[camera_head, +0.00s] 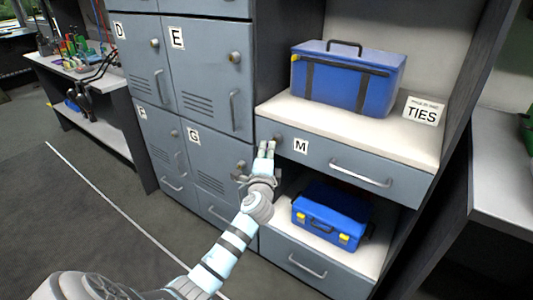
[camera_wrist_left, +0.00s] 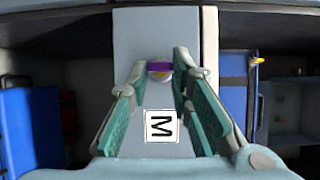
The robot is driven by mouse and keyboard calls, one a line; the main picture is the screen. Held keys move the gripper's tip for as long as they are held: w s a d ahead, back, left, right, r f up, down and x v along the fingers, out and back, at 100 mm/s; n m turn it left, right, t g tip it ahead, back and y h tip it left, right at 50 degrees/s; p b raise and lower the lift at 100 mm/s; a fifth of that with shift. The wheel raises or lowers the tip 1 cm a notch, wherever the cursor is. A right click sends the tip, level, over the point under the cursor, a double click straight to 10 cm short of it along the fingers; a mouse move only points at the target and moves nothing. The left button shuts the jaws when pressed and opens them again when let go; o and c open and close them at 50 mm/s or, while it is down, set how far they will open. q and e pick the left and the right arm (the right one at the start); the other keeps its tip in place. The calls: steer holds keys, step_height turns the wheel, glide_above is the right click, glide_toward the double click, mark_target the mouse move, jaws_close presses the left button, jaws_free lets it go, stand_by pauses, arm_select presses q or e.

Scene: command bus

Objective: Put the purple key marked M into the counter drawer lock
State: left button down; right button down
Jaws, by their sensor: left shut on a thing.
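The counter drawer (camera_head: 330,163) is a grey-blue front with a white M label (camera_head: 301,146); it looks closed. My left gripper (camera_head: 267,148) is at the left end of this drawer front, close to the small round lock (camera_head: 277,138). In the left wrist view, the purple key (camera_wrist_left: 159,67) shows as a small purple bar between the fingertips, and the gripper is shut on it. The M label also shows in the wrist view (camera_wrist_left: 161,126). I cannot tell whether the key is inside the lock. My right gripper is not in view.
A blue case (camera_head: 345,80) and a TIES sign (camera_head: 424,110) stand on the counter. A smaller blue toolbox (camera_head: 330,215) sits on the shelf below the drawer. Grey lockers (camera_head: 205,75) with lettered doors stand at left. The floor (camera_head: 60,220) at left is clear.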

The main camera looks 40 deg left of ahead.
arm_select(q)
steer(key=shift+w+b, duration=0.6)
steer(key=shift+w, duration=0.4)
stand_by(1.0)
